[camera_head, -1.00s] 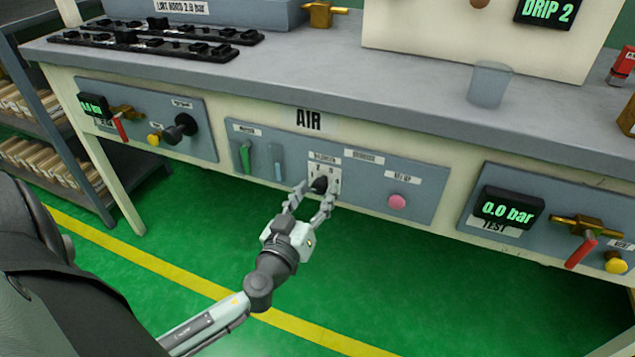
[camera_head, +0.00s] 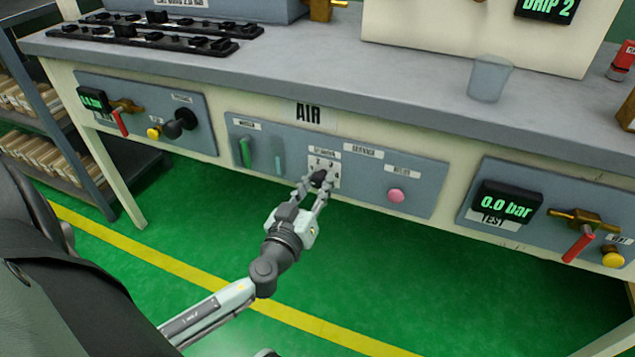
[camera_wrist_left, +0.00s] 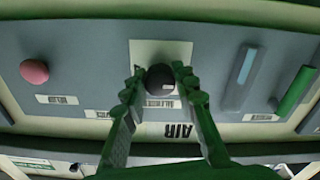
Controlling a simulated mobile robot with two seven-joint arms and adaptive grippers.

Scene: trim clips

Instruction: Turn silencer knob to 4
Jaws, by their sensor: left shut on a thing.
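The black silencer knob (camera_head: 319,178) sits on a white dial plate (camera_head: 325,160) in the middle of the AIR panel. Digits show on the plate around it, with a 4 at its right side; the exact setting of the knob is too small to tell. My left gripper (camera_head: 313,186) is at the knob, with a finger on either side, shut on it. In the left wrist view the knob (camera_wrist_left: 160,78) is dark and round between the two fingertips. My right gripper is not in view.
On the same panel are a green lever (camera_head: 244,152), a pale blue gauge (camera_head: 279,160) and a pink button (camera_head: 396,195). A TEST panel with a 0.0 bar display (camera_head: 507,206) and red-handled valve (camera_head: 578,243) is at right. A clear cup (camera_head: 489,79) stands on the bench.

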